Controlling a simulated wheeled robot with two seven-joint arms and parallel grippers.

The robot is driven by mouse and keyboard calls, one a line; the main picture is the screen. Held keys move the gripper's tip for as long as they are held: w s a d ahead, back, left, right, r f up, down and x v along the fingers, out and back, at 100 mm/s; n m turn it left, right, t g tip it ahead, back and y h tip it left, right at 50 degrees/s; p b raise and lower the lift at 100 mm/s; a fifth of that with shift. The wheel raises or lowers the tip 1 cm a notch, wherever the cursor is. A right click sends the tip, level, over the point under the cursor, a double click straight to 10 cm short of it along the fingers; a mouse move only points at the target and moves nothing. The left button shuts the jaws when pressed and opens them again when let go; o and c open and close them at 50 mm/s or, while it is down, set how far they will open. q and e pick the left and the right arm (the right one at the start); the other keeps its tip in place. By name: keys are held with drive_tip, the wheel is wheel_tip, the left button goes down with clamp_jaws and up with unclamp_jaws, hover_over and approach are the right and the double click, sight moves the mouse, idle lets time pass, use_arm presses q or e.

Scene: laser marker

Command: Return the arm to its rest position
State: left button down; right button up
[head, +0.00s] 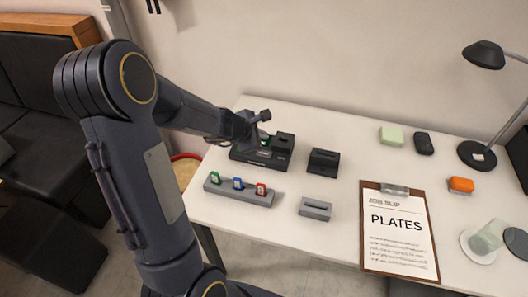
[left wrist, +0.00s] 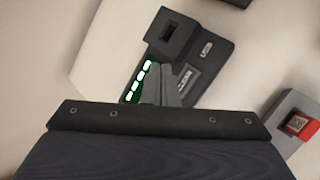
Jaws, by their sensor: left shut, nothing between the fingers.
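My left arm comes in from the left in the head view and reaches over the table. My left gripper (head: 262,138) is shut and empty, close over the dark marker machine (head: 282,158) at the table's left. In the left wrist view the shut fingers (left wrist: 160,80) lie in front of the machine (left wrist: 205,75), beside a green-lit strip (left wrist: 138,82). The fingers hide part of the machine. I cannot tell whether they touch it. My right gripper is not in view.
A grey rack (head: 225,192) with green, blue and red plates stands in front of the machine. A black box (head: 323,162), a grey slotted block (head: 315,208), a clipboard (head: 397,250) and a lamp (head: 478,155) are to the right. The table's middle back is bare.

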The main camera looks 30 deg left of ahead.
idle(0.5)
use_arm(q)
drive_tip(key=s+d+r+m+h+p, duration=0.1)
drive_tip(key=s+d+r+m+h, duration=0.1)
drive_tip(key=s+d+r+m, duration=0.4)
drive_tip(key=s+d+r+m+h+p, duration=0.1)
drive_tip(key=s+d+r+m+h, duration=0.1)
drive_tip(key=s+d+r+m, duration=0.45)
drive_tip(key=s+m+g+y, duration=0.2)
drive_tip(key=s+m, duration=0.8)
drive_tip(key=s, duration=0.5)
drive_tip(key=shift+s+a+m+g+p, duration=0.2)
drive_tip(key=shift+a+m+g+p, duration=0.2)
drive_tip(key=shift+g, duration=0.3)
